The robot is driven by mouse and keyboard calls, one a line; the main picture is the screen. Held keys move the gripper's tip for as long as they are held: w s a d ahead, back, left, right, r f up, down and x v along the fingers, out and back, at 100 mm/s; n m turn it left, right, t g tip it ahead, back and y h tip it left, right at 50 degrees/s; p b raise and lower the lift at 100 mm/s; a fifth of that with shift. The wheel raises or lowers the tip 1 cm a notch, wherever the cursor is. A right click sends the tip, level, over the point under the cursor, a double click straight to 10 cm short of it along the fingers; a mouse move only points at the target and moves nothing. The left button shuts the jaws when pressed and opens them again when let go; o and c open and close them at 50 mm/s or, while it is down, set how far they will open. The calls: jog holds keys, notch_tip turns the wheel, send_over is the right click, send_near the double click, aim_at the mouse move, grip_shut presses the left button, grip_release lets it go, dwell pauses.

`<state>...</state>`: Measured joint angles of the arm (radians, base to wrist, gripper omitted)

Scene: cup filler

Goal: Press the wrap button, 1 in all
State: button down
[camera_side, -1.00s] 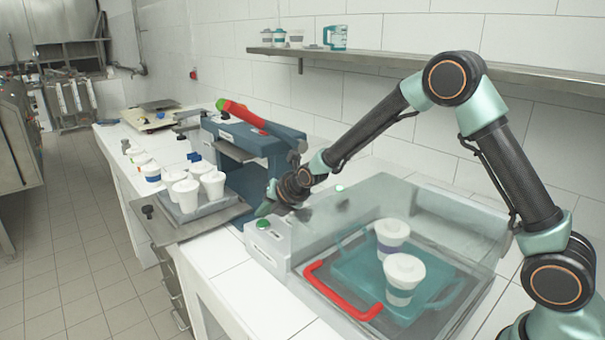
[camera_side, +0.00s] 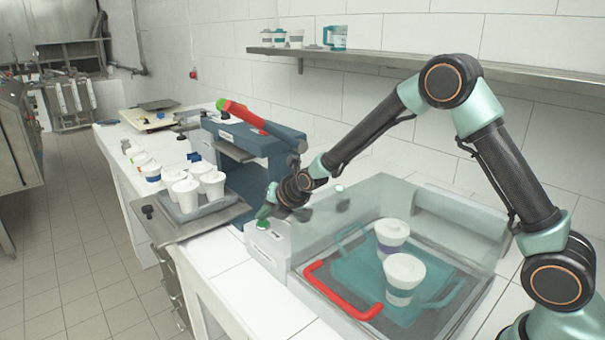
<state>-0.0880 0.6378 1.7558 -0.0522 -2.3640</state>
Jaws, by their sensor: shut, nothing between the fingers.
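A green button (camera_side: 264,224) sits on the pale control box at the left front of the clear-covered machine (camera_side: 440,225). My gripper (camera_side: 264,211) is shut and empty. Its fingertips point down just over the front green button; whether they touch it I cannot tell.
Inside the clear cover, a teal tray (camera_side: 350,268) holds two white cups. A red handle (camera_side: 340,292) runs along the front. A blue press (camera_side: 235,142) with a red lever and a tray of several cups (camera_side: 222,203) stand left.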

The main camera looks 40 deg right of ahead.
aim_at(265, 224)
jog(key=shift+f, duration=0.3)
jog(key=shift+r, duration=0.1)
dwell(0.3)
jog(key=shift+r, duration=0.8)
jog(key=shift+r, duration=2.55)
